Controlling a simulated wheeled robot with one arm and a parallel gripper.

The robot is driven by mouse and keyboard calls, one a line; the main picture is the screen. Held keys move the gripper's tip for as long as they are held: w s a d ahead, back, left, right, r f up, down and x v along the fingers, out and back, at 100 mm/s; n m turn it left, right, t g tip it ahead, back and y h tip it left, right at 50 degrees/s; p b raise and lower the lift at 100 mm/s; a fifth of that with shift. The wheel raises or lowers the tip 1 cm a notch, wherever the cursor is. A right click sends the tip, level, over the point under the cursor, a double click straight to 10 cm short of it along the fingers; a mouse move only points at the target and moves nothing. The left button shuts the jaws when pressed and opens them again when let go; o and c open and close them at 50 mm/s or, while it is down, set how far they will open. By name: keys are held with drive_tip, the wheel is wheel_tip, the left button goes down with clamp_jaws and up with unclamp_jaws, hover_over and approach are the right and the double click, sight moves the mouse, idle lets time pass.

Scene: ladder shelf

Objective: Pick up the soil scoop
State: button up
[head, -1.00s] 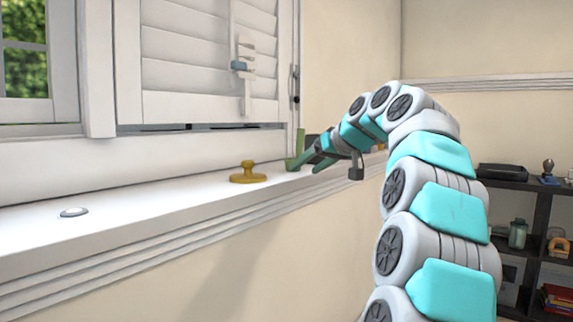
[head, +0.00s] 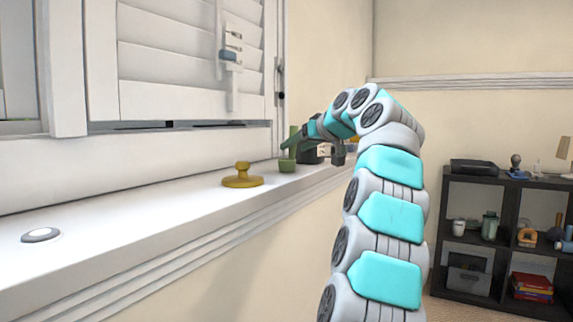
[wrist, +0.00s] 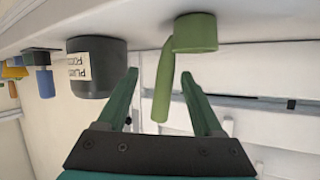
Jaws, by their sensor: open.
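The green soil scoop, a small cup (head: 287,165) with a long handle, sits on the white windowsill at its far end in the head view. In the wrist view its cup (wrist: 195,33) is at top centre, and its handle (wrist: 163,85) runs down between my two fingers. My gripper (wrist: 159,76) is open, with the handle nearer the right finger; I cannot tell whether they touch. In the head view my gripper (head: 295,146) is at handle height, above the cup, and overlaps the handle.
A dark labelled tub (wrist: 97,68) stands close beside my left finger in the wrist view, with a blue item (wrist: 45,82) beyond it. Shutters (head: 190,60) rise behind the sill.

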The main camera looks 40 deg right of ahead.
drive_tip(key=x, duration=0.4)
drive_tip(key=shift+w+a+f, duration=0.15)
drive_tip(key=shift+w+a, duration=0.05)
drive_tip(key=shift+w, duration=0.2)
clamp_jaws()
